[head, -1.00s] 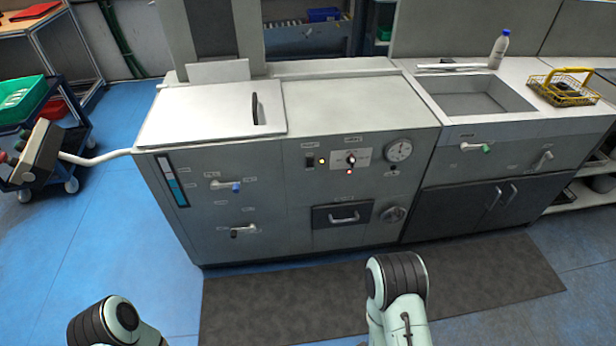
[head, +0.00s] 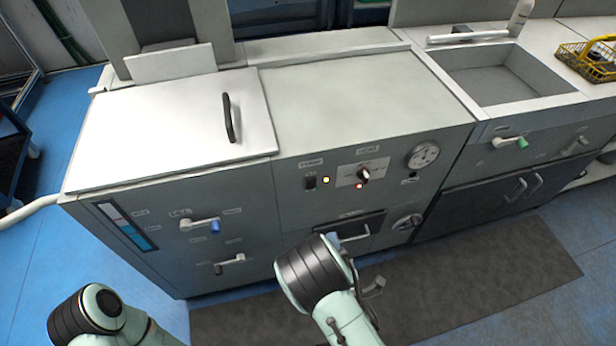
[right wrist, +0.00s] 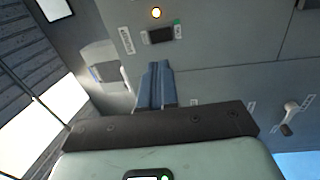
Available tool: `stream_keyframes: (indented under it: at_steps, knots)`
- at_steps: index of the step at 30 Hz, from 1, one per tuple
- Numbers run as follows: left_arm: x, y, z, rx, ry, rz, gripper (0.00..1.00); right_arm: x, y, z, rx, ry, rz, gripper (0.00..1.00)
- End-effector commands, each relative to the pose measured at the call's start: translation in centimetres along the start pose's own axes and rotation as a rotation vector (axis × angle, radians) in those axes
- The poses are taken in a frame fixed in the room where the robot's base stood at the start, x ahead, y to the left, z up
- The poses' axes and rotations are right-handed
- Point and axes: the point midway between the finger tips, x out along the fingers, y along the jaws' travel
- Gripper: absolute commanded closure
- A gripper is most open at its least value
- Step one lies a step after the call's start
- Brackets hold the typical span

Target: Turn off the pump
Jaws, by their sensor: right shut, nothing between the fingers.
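I cannot read surely which control is the pump's. In the head view, my right arm mostly hides this gripper. My left gripper is out of view.
A blue-tipped lever (head: 200,225) and a lower lever (head: 230,264) stick out left of the panel. A gauge (head: 422,155) and a sink (head: 510,80) are to the right.

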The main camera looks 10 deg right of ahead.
Motion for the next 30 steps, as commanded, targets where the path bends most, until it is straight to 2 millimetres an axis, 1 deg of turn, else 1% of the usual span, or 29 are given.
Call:
stream_keyframes:
  at_steps: [5,14,17,20,23,30]
  knots:
    - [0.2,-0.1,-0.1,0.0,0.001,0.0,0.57,0.0,0.6,-0.4,-0.027,0.015,0.033,1.0]
    - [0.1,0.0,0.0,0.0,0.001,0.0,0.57,0.1,0.6,-0.4,-0.025,0.014,0.032,1.0]
    - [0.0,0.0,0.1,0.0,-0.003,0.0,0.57,0.6,0.6,-0.3,-0.021,0.01,0.031,1.0]
    - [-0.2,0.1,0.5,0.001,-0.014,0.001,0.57,1.9,0.8,-0.2,-0.019,0.008,0.033,1.0]
    - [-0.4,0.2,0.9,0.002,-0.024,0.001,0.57,3.7,0.9,-0.4,-0.022,0.013,0.037,1.0]
    - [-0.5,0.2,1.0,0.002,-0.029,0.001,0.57,8.9,0.9,-0.5,-0.024,0.014,0.036,1.0]
